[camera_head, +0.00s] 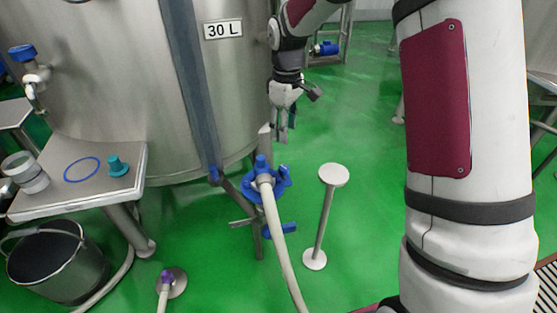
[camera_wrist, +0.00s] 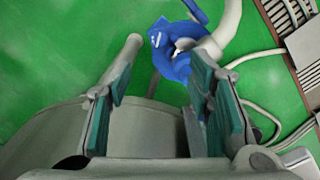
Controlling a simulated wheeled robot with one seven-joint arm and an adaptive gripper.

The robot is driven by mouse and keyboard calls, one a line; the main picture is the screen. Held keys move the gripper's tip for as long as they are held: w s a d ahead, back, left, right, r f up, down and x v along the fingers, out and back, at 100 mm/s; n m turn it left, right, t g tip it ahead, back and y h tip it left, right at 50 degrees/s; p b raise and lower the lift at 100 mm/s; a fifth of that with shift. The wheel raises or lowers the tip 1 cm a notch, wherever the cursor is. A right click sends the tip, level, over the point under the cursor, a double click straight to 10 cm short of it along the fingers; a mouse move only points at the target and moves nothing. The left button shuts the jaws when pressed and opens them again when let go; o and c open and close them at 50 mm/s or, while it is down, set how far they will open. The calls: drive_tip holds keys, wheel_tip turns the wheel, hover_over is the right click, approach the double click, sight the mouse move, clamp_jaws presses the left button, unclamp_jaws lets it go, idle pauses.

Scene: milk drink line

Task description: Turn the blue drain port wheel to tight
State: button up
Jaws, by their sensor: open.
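The blue drain port wheel (camera_head: 281,183) is a lobed handwheel low in front of the steel tank, with a pale hose (camera_head: 278,232) running down from it. In the wrist view the blue wheel (camera_wrist: 170,50) shows beyond the fingertips, partly covered by the hose. My gripper (camera_head: 285,136) hangs fingers down beside the tank, above the wheel in the picture. In the wrist view my gripper (camera_wrist: 160,88) has its teal-padded fingers spread with nothing between them. The fingers are apart from the wheel. I cannot tell how tight the wheel is.
The steel tank (camera_head: 120,75) labelled 30 L fills the left. A side table (camera_head: 100,185) carries a blue ring, a teal cap and a cylinder. A bucket (camera_head: 60,265) stands below. A round-topped stand (camera_head: 333,174) is right of the wheel. Green floor is free beyond it.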

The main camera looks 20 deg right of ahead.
sight(284, 168)
drive_tip(key=f+b, duration=0.1)
drive_tip(key=f, duration=0.4)
drive_tip(key=f+b, duration=0.1)
drive_tip(key=f, duration=0.3)
drive_tip(key=f+b, duration=0.1)
drive_tip(key=f, duration=0.4)
drive_tip(key=shift+w+f, duration=0.25)
drive_tip(key=shift+f, duration=0.05)
clamp_jaws()
